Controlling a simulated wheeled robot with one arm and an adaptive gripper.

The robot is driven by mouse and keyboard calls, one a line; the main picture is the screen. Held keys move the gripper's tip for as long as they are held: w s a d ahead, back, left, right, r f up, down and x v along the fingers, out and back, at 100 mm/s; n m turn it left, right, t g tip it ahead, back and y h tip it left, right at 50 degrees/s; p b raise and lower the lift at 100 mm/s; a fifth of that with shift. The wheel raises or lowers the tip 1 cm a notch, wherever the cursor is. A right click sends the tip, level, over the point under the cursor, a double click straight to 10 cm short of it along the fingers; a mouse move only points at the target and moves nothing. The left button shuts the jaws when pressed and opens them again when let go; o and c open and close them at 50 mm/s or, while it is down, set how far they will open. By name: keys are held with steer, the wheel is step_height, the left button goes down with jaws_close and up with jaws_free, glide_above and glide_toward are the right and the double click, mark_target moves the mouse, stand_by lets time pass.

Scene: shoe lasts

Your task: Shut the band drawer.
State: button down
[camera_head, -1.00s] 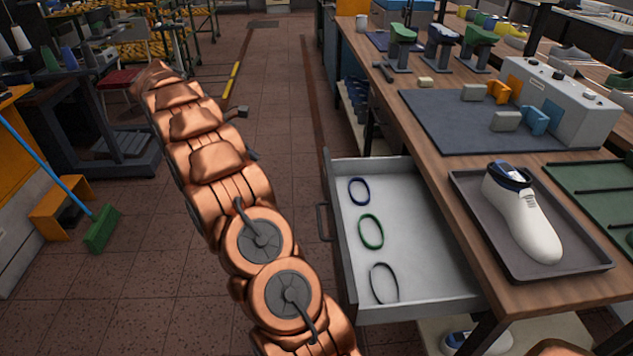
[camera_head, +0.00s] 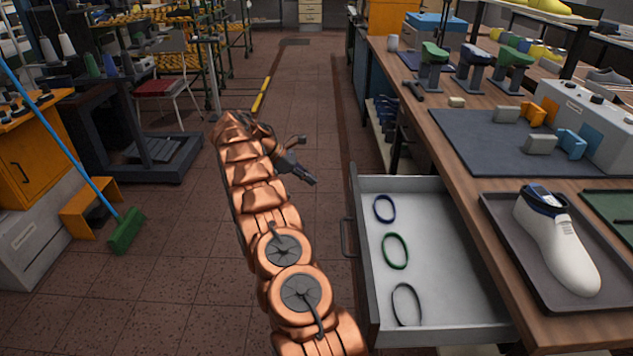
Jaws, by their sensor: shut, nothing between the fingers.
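The band drawer (camera_head: 462,318) is a grey drawer pulled out from under the wooden workbench, over the aisle. Its handle (camera_head: 347,238) is on the front panel, facing left. Inside lie a blue band (camera_head: 376,213), a green band (camera_head: 385,250) and a black band (camera_head: 394,309), apart from one another. My gripper (camera_head: 314,181) is shut and empty, in the aisle to the left of the drawer's far front corner. It appears apart from the drawer; the exact gap is hard to judge.
On the workbench (camera_head: 456,178), a grey tray (camera_head: 497,250) holds a white shoe last (camera_head: 566,262) wearing a blue band. A dark mat (camera_head: 480,148) lies behind it. The aisle floor (camera_head: 200,290) is clear; a green broom (camera_head: 125,230) stands at left.

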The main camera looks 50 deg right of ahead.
steer(key=s+d+r+p+x, duration=0.1)
steer(key=r+x, duration=0.1)
steer(key=x, duration=0.9)
steer(key=shift+s+d+f, duration=0.25)
steer(key=shift+s+f, duration=0.05)
steer(key=shift+s, duration=0.15)
